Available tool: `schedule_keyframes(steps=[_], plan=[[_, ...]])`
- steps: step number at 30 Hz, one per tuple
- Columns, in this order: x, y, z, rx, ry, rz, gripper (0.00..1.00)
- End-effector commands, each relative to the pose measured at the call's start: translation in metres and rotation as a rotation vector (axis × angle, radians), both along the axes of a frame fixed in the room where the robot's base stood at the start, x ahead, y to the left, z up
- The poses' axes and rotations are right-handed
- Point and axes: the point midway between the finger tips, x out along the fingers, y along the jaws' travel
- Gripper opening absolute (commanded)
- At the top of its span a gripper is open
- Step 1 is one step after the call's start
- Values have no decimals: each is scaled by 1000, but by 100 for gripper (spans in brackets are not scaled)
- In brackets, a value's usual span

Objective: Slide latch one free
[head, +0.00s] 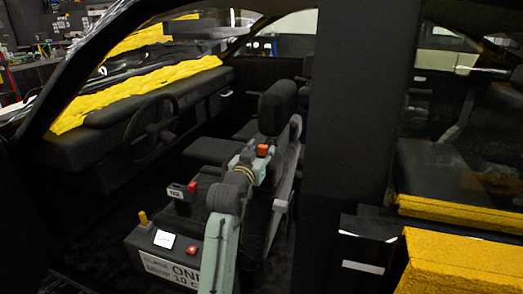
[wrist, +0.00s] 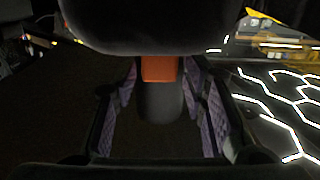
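An orange block (head: 263,150) shows just below the headrest (head: 277,107) of the front seat. No label on it is readable, so I cannot tell for sure that it is latch one. In the wrist view the orange block (wrist: 160,69) sits under the large dark headrest (wrist: 150,22), above a dark rounded piece (wrist: 160,103). My gripper (wrist: 160,85) is open, with its patterned pads on both sides of the block. Narrow dark gaps seem to lie between pads and block; contact is not clear. In the head view my gripper is beside the seat's upper back, its fingertips hard to make out.
A steering wheel (head: 151,128) is at left. A thick dark pillar (head: 350,120) stands right of the seat. Yellow padding (head: 455,265) lies at lower right.

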Motion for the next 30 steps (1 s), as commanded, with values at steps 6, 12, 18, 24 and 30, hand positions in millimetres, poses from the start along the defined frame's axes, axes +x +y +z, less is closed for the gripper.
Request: schedule_keyframes(steps=[6, 12, 18, 24, 30], plan=[[0, 0, 1, 1, -3, 0, 47], [-2, 0, 2, 1, -6, 0, 47], [-27, 9, 2, 0, -5, 2, 47], [-69, 23, 2, -1, -6, 3, 47], [-101, 33, 2, -1, -5, 2, 47]])
